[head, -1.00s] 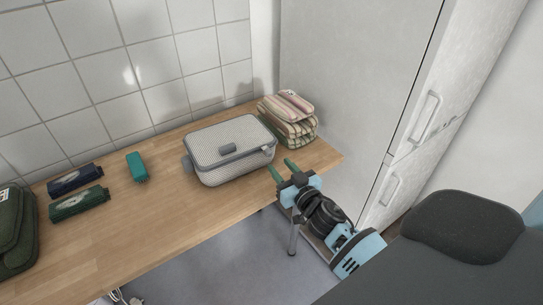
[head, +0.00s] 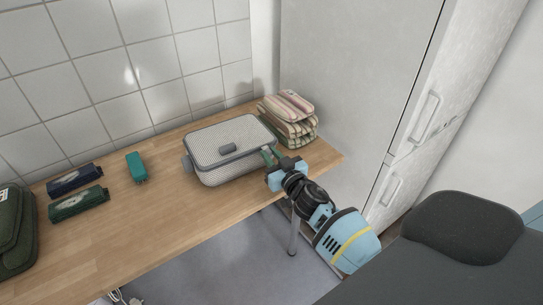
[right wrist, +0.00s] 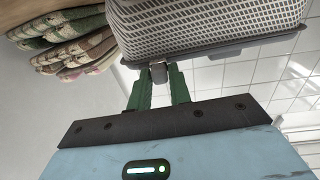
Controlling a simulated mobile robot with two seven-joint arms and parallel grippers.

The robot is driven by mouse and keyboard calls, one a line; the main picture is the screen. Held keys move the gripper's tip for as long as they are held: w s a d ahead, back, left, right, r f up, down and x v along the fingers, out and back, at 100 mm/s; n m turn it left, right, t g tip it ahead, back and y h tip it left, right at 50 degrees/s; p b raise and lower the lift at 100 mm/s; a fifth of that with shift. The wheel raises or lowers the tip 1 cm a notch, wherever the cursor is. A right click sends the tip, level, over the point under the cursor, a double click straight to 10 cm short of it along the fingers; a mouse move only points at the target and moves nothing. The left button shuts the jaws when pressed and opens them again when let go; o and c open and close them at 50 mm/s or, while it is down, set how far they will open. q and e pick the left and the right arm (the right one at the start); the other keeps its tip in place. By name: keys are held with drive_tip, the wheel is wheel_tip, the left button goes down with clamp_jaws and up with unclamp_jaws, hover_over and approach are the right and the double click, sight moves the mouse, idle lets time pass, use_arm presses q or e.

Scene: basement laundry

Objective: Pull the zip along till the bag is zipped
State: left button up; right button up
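The bag (head: 225,137) is a grey-white woven, box-shaped case with a grey trim seam around its lid. It stands on the wooden table (head: 150,215). In the right wrist view the bag (right wrist: 205,25) fills the upper middle, and a small grey zip pull (right wrist: 158,72) hangs from its trim. My right gripper (head: 269,156) is at the bag's right end. In the right wrist view the green fingers of this gripper (right wrist: 159,76) stand apart, one on each side of the pull, with the pull between their tips. My left gripper is not in view.
Folded striped cloths (head: 288,117) lie just right of the bag. A teal brush (head: 137,167), two dark packs (head: 76,192) and a dark green bag (head: 14,230) lie to the left. A tall pale cabinet (head: 350,90) stands beyond the table's right end. The front of the table is clear.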

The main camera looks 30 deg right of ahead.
clamp_jaws()
drive_tip(key=shift+d, duration=1)
drive_tip(key=o, duration=0.5)
unclamp_jaws()
drive_tip(key=shift+s, duration=0.1)
